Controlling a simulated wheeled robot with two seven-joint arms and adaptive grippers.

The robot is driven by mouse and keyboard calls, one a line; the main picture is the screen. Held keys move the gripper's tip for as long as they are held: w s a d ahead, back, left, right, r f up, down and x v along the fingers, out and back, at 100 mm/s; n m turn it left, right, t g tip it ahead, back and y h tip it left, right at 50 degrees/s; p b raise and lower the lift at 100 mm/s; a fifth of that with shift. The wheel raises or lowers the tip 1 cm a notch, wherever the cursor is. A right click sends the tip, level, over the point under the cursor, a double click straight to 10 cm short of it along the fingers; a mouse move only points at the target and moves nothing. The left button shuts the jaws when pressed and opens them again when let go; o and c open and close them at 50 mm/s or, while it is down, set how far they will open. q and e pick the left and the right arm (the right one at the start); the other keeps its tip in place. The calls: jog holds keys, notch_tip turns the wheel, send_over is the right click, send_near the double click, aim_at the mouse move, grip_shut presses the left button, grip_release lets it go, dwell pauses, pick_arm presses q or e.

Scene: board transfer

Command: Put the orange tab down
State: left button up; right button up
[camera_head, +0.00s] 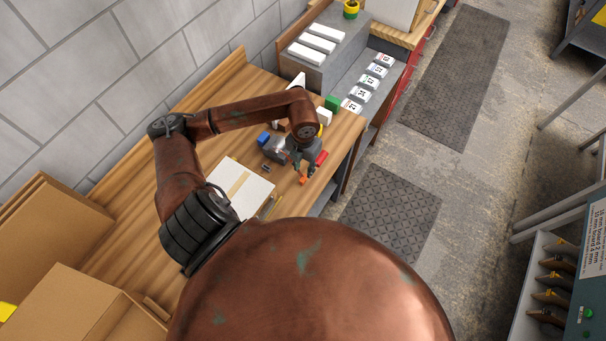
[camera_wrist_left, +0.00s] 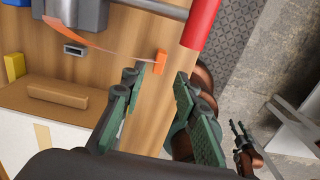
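The orange tab (camera_head: 303,181) stands on the wooden bench near its front edge, and it also shows in the left wrist view (camera_wrist_left: 160,62). A thin, see-through orange strip (camera_wrist_left: 95,46) runs from the grey device (camera_wrist_left: 78,14) toward the tab. My left gripper (camera_head: 304,170) is over the bench close to the tab. In the left wrist view its green fingers (camera_wrist_left: 159,76) are apart, with the tab showing in the gap just past the tips, not clamped. A small gripper, apparently my right one (camera_wrist_left: 242,133), shows far off; its finger state is unclear.
A red bar (camera_head: 321,158) and a blue block (camera_head: 263,138) are near the device. A white board with a tan strip (camera_head: 253,187) lies to the left. Cardboard boxes (camera_head: 48,221) stand at the far left. Numbered white blocks (camera_head: 363,95) sit on the grey shelf behind.

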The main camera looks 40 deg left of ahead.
aim_at(304, 178)
pick_arm(q)
jog(key=shift+r+b, duration=0.35)
jog(key=shift+r, duration=2.4)
